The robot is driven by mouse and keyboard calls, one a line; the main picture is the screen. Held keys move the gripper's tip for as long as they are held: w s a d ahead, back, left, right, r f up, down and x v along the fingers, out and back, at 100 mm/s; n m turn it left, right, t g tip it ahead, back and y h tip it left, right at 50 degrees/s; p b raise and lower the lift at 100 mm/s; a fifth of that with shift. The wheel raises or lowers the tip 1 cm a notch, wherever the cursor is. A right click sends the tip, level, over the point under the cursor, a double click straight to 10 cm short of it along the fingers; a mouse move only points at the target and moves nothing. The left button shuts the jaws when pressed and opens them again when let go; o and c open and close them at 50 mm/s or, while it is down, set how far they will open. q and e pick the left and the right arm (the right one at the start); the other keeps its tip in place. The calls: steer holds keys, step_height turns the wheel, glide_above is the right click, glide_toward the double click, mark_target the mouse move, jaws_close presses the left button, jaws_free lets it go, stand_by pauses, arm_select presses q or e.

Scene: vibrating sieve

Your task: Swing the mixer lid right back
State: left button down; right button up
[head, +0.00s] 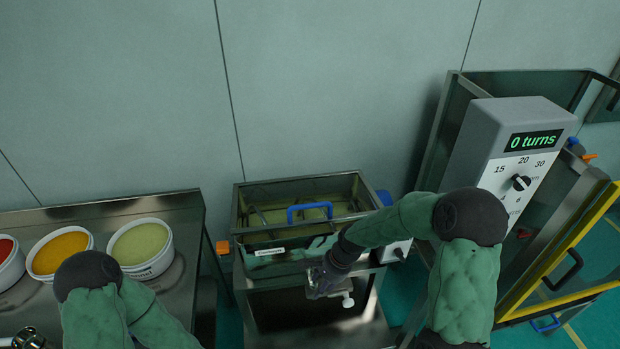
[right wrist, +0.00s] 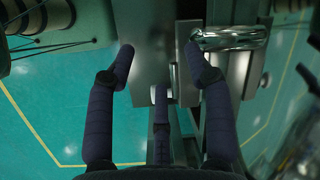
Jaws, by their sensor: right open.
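The mixer (head: 238,258) is a metal tub in the middle of the head view. Its lid (head: 270,222) appears to lie flat across the tub's top and looks see-through. A blue bar handle (head: 309,208) stands on the lid. My right gripper (head: 328,283) is open and empty in front of the tub, below and apart from the blue handle. In the right wrist view its spread fingers (right wrist: 160,65) point at metal parts and a shiny bar (right wrist: 232,38); whether they touch is unclear. My left gripper is not in view.
Several tubs stand on the left table, including a pale green one (head: 141,243) and an orange one (head: 60,252). A grey control box (head: 510,150) reading "0 turns" stands at right, by a yellow-edged guard (head: 572,247). The wall is behind the mixer.

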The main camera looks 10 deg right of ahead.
steer(key=w+d+r+m, duration=0.2)
steer(key=w+r+m, duration=0.25)
steer(key=r, duration=0.75)
step_height(320, 180, up, 18)
steer(key=r+m+h, duration=0.1)
steer(key=h, duration=0.3)
glide_above(310, 205)
steer(key=shift+g, duration=0.3)
step_height(310, 205, down, 12)
steer(key=shift+f, duration=0.15)
